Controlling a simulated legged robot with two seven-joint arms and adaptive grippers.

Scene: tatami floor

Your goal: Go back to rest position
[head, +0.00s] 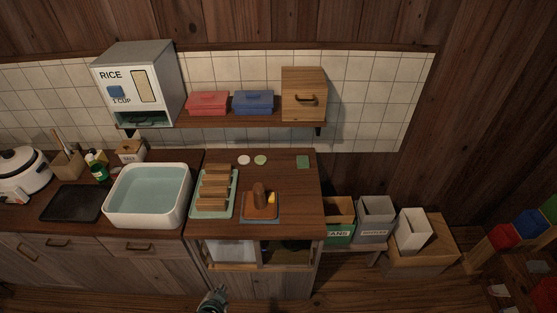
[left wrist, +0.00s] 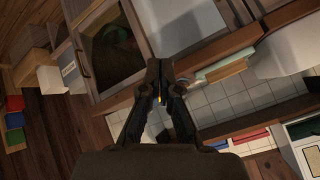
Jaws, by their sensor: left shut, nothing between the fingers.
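My left gripper (head: 213,300) shows at the bottom of the head view, below the counter front and apart from everything. In the left wrist view my left gripper (left wrist: 160,68) has its fingertips together with nothing between them. The wooden counter (head: 285,190) stands ahead of it. My right gripper is not in either view.
The counter holds a green rack (head: 231,207) with wooden pieces and a blue mat (head: 261,220) with a brown object. A white basin (head: 150,222) is at left. A rice dispenser (head: 160,75) stands on the shelf (head: 230,119). Bins (head: 375,215) stand at right.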

